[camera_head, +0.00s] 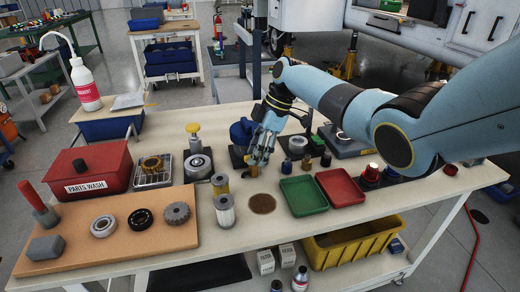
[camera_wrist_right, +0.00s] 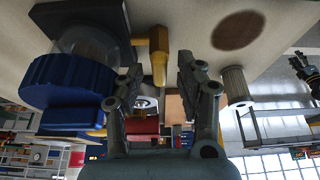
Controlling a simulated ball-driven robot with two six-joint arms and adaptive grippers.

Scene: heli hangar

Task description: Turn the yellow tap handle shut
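The yellow tap handle (camera_wrist_right: 158,57) shows in the right wrist view, beside a round blue body (camera_wrist_right: 65,82) on a dark base. In the head view the blue body (camera_head: 240,131) stands behind my right gripper, which hides most of the tap. My right gripper (camera_head: 259,158) points down there. In the wrist view its two fingers (camera_wrist_right: 157,78) are apart, one on each side of the handle, with a gap showing on both sides.
A pump-like part with a yellow knob (camera_head: 193,135) and metal canisters (camera_head: 225,210) stand left of my gripper. Green (camera_head: 303,195) and red (camera_head: 340,187) trays lie to its right. Small bottles (camera_head: 306,162) stand close by. A brown round patch (camera_head: 262,204) marks the bench in front.

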